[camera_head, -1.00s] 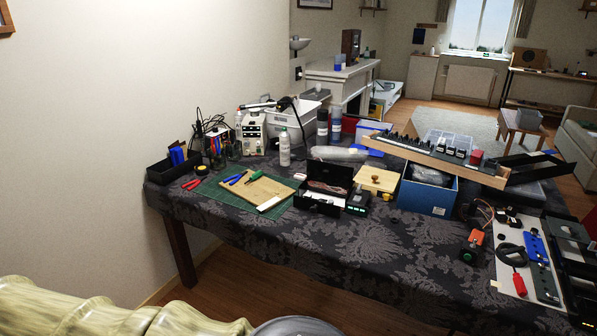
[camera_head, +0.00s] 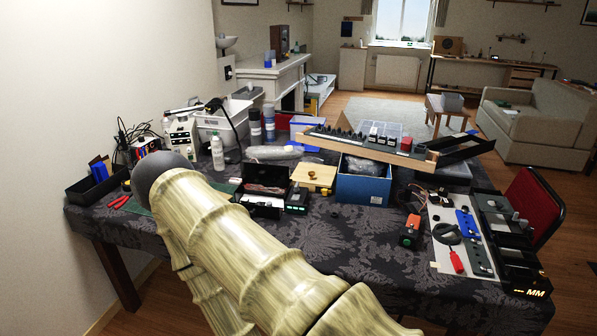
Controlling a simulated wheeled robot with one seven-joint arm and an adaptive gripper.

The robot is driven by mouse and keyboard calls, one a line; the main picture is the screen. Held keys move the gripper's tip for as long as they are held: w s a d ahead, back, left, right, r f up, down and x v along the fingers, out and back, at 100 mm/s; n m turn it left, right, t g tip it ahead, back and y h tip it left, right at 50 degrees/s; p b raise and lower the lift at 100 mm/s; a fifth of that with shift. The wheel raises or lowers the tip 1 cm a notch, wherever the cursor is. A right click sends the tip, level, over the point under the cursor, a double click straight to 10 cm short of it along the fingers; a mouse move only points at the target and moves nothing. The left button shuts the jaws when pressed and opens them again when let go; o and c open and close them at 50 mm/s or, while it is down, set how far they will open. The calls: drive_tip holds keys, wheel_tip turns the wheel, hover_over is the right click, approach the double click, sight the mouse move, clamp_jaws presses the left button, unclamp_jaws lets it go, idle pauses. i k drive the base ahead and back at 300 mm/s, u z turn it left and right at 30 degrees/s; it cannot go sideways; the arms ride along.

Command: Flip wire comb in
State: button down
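I cannot tell for sure which thing is the wire comb. A long wooden rail (camera_head: 325,147) with a row of black teeth-like parts lies tilted across a blue box (camera_head: 363,188) at the back of the table. At the right, a pale panel (camera_head: 442,217) carries a black cable loop (camera_head: 446,233), blue brackets (camera_head: 466,222) and a red-handled part (camera_head: 456,261). My arm, pale and marbled with a dark rounded joint, crosses the front left of the view. No gripper fingers show.
A table with a dark patterned cloth (camera_head: 375,245) holds everything. A black open box (camera_head: 263,190), an orange device with a green button (camera_head: 411,231) and black panel modules (camera_head: 510,240) stand on it. A red chair (camera_head: 532,205) is at the right. The cloth's front middle is clear.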

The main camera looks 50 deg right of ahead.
sight(233, 180)
drive_tip(key=z, duration=0.5)
drive_tip(key=i, duration=1)
